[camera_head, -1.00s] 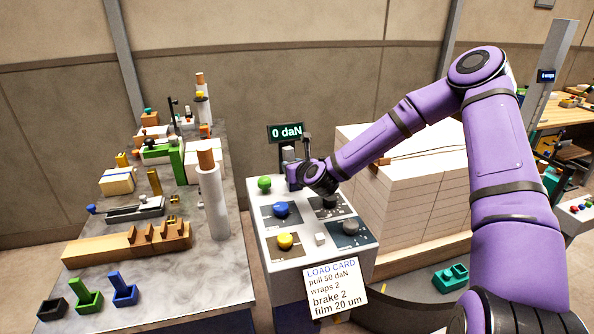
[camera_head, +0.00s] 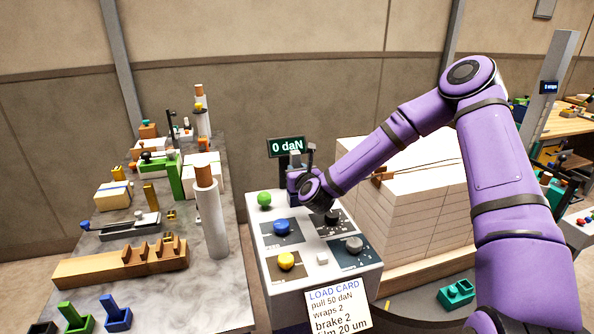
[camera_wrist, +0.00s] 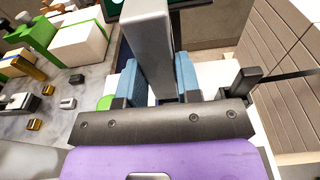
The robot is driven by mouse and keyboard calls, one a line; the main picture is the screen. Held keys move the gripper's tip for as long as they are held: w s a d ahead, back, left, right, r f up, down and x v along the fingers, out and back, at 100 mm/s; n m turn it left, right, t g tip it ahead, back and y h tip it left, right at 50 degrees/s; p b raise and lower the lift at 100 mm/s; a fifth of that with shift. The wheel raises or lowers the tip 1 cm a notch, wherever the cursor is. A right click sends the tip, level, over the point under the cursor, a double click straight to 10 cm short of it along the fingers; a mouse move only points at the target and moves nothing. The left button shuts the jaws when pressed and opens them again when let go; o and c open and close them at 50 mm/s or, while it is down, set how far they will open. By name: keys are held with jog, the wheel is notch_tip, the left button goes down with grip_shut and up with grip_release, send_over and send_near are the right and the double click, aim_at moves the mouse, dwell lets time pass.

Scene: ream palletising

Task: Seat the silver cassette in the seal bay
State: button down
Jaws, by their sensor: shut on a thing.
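My gripper (camera_wrist: 158,82) has two blue fingers shut on a tall grey block, which I take to be the silver cassette (camera_wrist: 147,38). The block stands up between the fingers and projects well past them in the wrist view. In the head view my gripper (camera_head: 297,180) is over the back left of the white control console, just in front of the "0 daN" display (camera_head: 287,147). The top of the cassette (camera_head: 295,159) shows there as a small grey shape. The block's lower end is hidden. I cannot make out the seal bay.
The console (camera_head: 303,283) carries a green ball (camera_head: 264,198) and blue, yellow, black and grey knobs. A load card (camera_head: 336,304) hangs on its front. A crowded marble table (camera_head: 207,285) is on the left. A wrapped ream stack (camera_head: 430,220) stands close on the right.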

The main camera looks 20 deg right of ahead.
aim_at(297, 196)
jog(key=shift+f, duration=2.6)
jog(key=shift+f, duration=1)
jog(key=c, duration=0.7)
grip_release()
jog(key=shift+c, duration=0.2)
jog(key=shift+s, duration=0.15)
jog(key=s, duration=0.3)
jog(key=s+r, duration=0.1)
jog(key=s, duration=0.6)
jog(key=shift+s+r, duration=0.2)
jog(key=shift+s, duration=0.05)
